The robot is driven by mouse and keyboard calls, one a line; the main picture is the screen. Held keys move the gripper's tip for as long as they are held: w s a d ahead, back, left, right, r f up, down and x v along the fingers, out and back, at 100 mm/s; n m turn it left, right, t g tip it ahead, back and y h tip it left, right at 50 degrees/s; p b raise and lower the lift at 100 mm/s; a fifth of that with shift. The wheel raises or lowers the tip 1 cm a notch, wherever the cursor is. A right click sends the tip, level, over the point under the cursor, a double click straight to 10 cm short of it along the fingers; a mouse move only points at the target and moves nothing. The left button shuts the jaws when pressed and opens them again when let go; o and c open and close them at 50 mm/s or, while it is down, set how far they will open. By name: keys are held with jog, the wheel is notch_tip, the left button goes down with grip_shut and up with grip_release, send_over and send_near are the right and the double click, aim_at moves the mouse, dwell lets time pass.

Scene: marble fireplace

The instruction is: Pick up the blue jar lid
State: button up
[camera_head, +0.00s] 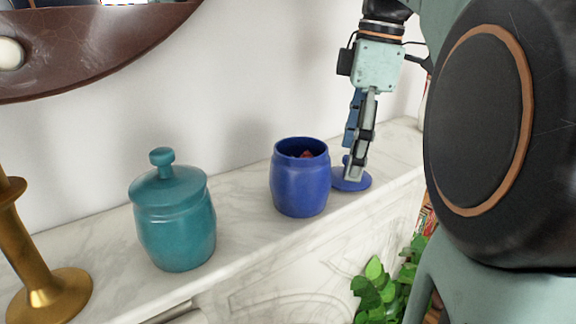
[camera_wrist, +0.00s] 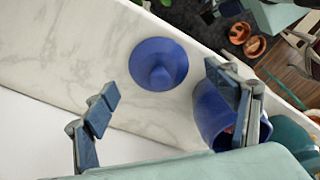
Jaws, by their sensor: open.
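The blue jar lid (camera_head: 352,181) lies flat on the marble shelf, right of the open blue jar (camera_head: 300,186). In the wrist view the lid (camera_wrist: 158,64) shows its round knob facing up, beyond my fingertips and roughly between their lines. My gripper (camera_head: 357,170) is open and empty, pointing down and partly covering the lid in the head view. In the wrist view my gripper (camera_wrist: 168,95) has its fingers wide apart, the right one overlapping the blue jar (camera_wrist: 212,112). Something red shows inside the jar.
A teal lidded jar (camera_head: 174,222) stands left of the blue jar on the marble shelf (camera_head: 245,235). A brass candlestick (camera_head: 45,290) is at the far left. A green plant (camera_head: 375,290) is below the shelf's front edge. The wall is close behind.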

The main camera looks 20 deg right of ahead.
notch_tip(320, 180, down, 2)
jog(key=shift+w+a+f, duration=0.1)
jog(key=shift+f, duration=0.05)
jog(key=c, duration=1.2)
jog(key=shift+c, duration=0.2)
